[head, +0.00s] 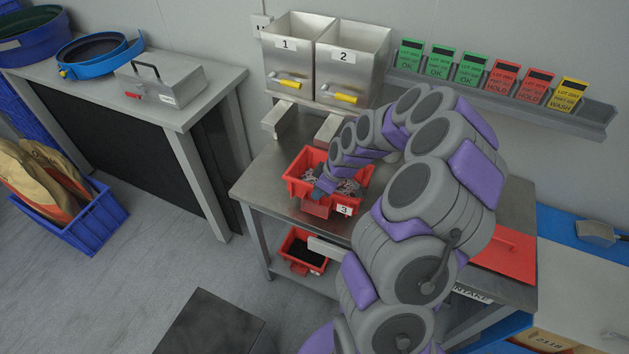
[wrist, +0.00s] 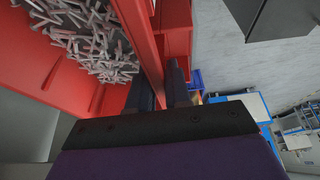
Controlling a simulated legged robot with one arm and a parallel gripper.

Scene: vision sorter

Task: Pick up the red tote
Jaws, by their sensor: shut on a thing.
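The red tote (head: 296,188) stands on the metal table below the numbered bins, with a "3" label on its front. It holds many small grey metal parts. In the wrist view the tote (wrist: 95,97) fills the upper left, with the parts lying inside it. My gripper (head: 328,184) reaches down at the tote's near side. In the wrist view my gripper (wrist: 160,85) has its fingers on either side of the red tote wall, shut on it.
Steel bins (head: 296,55) marked 1 and 2 stand behind the tote. Another red tote (head: 303,251) sits on the shelf below. A red panel (head: 507,252) lies on the table's right. A grey case (head: 165,83) rests on the left bench. Floor at left is partly clear.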

